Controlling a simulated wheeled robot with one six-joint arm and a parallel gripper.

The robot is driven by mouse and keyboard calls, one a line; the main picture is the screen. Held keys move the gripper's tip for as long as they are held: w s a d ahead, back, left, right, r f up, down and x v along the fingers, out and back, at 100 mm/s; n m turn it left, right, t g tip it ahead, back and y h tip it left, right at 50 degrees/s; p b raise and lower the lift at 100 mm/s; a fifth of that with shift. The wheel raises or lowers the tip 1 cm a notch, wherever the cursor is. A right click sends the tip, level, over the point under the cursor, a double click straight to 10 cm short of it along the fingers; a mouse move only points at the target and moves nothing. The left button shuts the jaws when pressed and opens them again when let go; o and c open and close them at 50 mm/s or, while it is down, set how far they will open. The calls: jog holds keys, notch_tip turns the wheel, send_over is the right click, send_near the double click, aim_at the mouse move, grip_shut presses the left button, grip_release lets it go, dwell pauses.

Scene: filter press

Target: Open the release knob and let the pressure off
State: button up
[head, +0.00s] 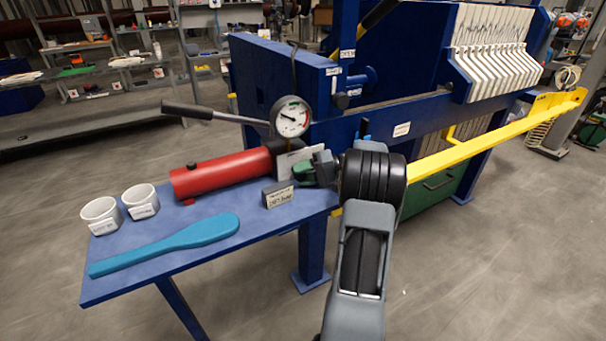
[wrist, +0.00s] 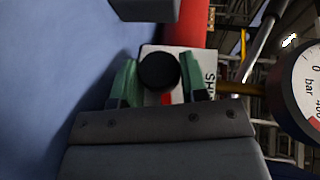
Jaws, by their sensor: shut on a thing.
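The release knob (wrist: 158,71) is a round black knob in front of a white plate (wrist: 150,52) with a red mark and partly hidden lettering. It sits between the two green fingers of my gripper (wrist: 160,80), which is shut on it. In the head view my gripper (head: 308,173) is at the right end of the red pump cylinder (head: 220,172), and my arm hides part of that area. The pressure gauge (head: 291,117) has a white dial with a dark needle; its reading is too small to tell. Part of the gauge (wrist: 308,80) shows in the wrist view.
The pump's lever (head: 205,113) sticks out left above the cylinder. The blue press frame (head: 290,75) stands behind, with a yellow bar (head: 490,137) at right.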

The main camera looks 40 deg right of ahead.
jog(key=o, duration=0.6)
jog(key=shift+d, duration=0.1)
jog(key=p+v, duration=0.1)
jog(key=v, duration=1.2)
jog(key=shift+s+d+r, duration=0.15)
jog(key=shift+d, duration=0.2)
